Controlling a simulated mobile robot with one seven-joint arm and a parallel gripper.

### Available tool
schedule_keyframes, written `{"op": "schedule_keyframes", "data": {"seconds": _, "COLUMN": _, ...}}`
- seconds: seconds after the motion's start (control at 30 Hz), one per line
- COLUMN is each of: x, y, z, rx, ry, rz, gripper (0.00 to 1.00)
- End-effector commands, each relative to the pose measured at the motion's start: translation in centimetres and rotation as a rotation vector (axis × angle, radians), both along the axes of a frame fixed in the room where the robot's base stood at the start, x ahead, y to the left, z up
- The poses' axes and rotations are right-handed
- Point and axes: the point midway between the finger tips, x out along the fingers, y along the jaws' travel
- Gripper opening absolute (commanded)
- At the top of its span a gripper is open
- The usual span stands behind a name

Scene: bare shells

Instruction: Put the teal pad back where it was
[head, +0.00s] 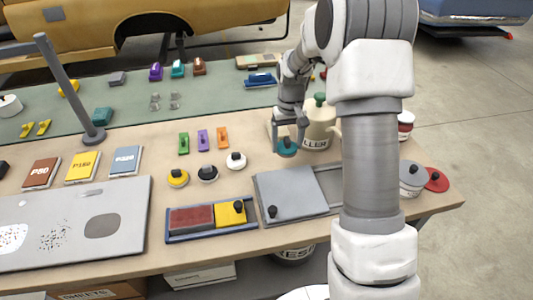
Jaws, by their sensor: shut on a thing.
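The teal pad (287,151) is round and sits low between the fingers of my gripper (289,136), which is shut on it. It is near the middle right of the table, just left of a cream canister (319,126) with a green knob. Whether the pad touches the surface below cannot be told. A row of round pads stands to the left: yellow (178,179), black (208,174) and white (236,162). My arm hides part of the table on the right.
A grey lid (290,194) and a blue tray (212,235) with red and yellow blocks lie in front. A grey post (72,90) rises at left. P-labelled sandpaper packs (83,167) lie at left. A red disc (436,180) is by the right edge.

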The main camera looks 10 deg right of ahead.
Motion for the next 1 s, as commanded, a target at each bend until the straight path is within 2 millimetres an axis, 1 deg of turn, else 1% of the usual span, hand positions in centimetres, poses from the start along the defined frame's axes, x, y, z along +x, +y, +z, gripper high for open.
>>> {"op": "schedule_keyframes", "data": {"seconds": 0.03, "x": 0.9, "y": 0.8, "z": -0.7, "rx": 0.001, "ry": 0.002, "rz": 0.004, "gripper": 0.34}}
{"op": "schedule_keyframes", "data": {"seconds": 0.2, "x": 3.7, "y": 2.8, "z": -2.9, "rx": 0.000, "ry": 0.002, "rz": 0.003, "gripper": 0.34}}
{"op": "schedule_keyframes", "data": {"seconds": 0.4, "x": 6.4, "y": 4.6, "z": -4.7, "rx": -0.001, "ry": 0.000, "rz": 0.002, "gripper": 0.34}}
{"op": "schedule_keyframes", "data": {"seconds": 0.5, "x": 7.0, "y": 5.0, "z": -5.1, "rx": -0.001, "ry": 0.000, "rz": 0.001, "gripper": 0.34}}
{"op": "schedule_keyframes", "data": {"seconds": 0.63, "x": 7.2, "y": 5.2, "z": -5.6, "rx": -0.001, "ry": 0.001, "rz": 0.000, "gripper": 0.34}}
{"op": "schedule_keyframes", "data": {"seconds": 0.9, "x": 7.1, "y": 5.2, "z": -9.1, "rx": 0.000, "ry": 0.002, "rz": 0.000, "gripper": 0.34}}
{"op": "schedule_keyframes", "data": {"seconds": 1.0, "x": 7.2, "y": 5.2, "z": -9.3, "rx": 0.000, "ry": 0.000, "rz": 0.000, "gripper": 0.34}}
